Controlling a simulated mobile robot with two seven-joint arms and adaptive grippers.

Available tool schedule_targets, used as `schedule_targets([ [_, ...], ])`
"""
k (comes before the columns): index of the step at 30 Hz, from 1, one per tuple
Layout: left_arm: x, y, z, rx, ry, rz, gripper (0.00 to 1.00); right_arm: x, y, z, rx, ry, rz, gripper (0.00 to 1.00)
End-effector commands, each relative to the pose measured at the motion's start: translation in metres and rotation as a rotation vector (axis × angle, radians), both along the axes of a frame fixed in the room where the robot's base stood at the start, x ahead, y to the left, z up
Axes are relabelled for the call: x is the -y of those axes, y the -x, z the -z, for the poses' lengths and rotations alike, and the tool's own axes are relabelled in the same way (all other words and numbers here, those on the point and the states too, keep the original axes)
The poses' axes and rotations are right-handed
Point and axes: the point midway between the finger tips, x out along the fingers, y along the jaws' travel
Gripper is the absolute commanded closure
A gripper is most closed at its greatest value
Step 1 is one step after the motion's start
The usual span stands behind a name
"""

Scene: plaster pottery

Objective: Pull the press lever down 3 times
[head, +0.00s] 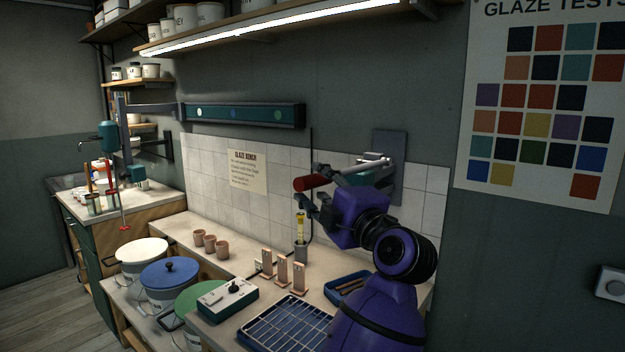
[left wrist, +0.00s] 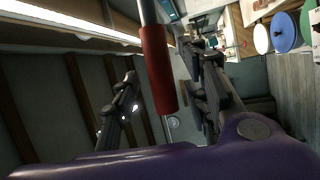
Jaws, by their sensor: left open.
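The press lever is a metal rod with a red handle (head: 311,183), reaching out from a dark plate (head: 388,150) on the wall. The rod points left and slightly down in the head view. My left gripper (head: 313,184) is open at the red handle, one finger above it and one below. In the left wrist view, the red handle (left wrist: 160,75) lies between the two spread fingers of my left gripper (left wrist: 165,98), with gaps on both sides. My right gripper is in neither view.
Below stands a bench with a blue wire rack (head: 285,325), a control box (head: 228,299), a blue tray (head: 348,287) and several clay test pieces (head: 282,270). Lidded buckets (head: 170,274) stand front left. A lit shelf (head: 270,33) runs above. The air left of the handle is clear.

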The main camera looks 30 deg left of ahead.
Motion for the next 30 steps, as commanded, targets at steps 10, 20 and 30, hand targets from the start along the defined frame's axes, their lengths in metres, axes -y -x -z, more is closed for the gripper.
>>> schedule_targets([
  [10, -0.022, -0.012, -0.004, 0.000, -0.001, 0.001, 0.58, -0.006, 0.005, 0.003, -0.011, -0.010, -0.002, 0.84],
  [20, -0.022, -0.012, -0.004, 0.001, -0.002, 0.001, 0.78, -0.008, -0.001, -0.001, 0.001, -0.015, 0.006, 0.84],
  [30, -0.022, -0.012, -0.004, 0.002, -0.001, 0.001, 1.00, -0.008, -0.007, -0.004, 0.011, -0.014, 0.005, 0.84],
])
